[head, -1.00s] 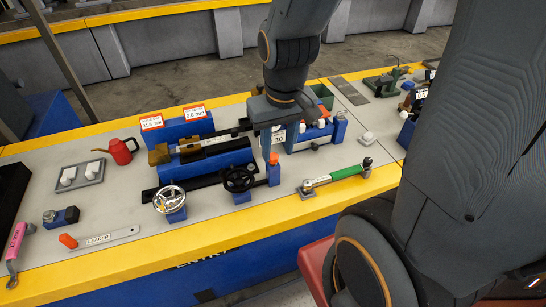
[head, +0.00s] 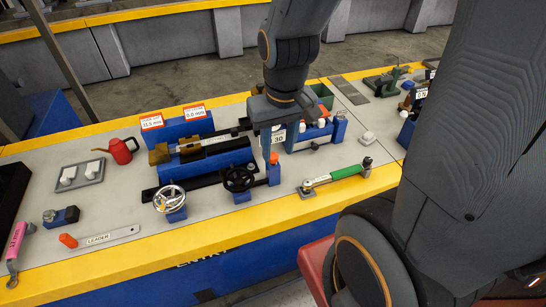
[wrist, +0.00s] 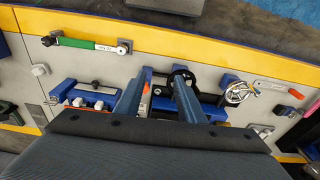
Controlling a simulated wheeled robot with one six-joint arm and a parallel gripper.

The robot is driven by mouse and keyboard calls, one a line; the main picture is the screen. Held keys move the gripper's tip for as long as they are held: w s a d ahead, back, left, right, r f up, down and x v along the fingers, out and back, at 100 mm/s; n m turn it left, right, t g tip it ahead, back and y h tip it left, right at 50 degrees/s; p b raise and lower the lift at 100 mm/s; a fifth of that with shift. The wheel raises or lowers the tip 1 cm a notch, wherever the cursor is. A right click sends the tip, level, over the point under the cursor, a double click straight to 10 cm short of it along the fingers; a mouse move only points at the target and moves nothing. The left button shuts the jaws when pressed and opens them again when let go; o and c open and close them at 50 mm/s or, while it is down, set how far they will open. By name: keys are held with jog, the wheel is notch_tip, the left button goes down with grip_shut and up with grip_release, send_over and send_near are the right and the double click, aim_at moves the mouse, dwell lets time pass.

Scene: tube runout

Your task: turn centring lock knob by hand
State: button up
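A small orange-red knob (head: 273,158) stands on a blue block at the right end of the black rail; no label marks it as the centring lock knob. My gripper (head: 267,150) points down beside and partly over it in the head view. In the wrist view my gripper (wrist: 160,75) is open, its two blue-grey fingers apart with nothing held. The orange knob (wrist: 147,86) shows there close to the left finger; I cannot tell whether they touch. A black handwheel (head: 238,179) is left of the knob and shows behind the right finger in the wrist view.
A chrome handwheel (head: 169,199) stands further left. A green-handled wrench (head: 338,174) lies to the right near the yellow edge (head: 280,219). A blue fixture with white knobs (head: 318,130) stands behind right. A red oil can (head: 121,150) is at the left.

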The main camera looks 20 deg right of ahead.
jog(key=shift+o, duration=0.8)
jog(key=n+g+p, duration=0.1)
jog(key=n+p, duration=1)
jog(key=n, duration=1.8)
send_over(273, 156)
notch_tip(273, 156, down, 7)
jog(key=shift+r, duration=0.15)
notch_tip(273, 156, down, 8)
jog(key=b, duration=0.4)
jog(key=shift+r, duration=0.25)
jog(key=c, duration=0.8)
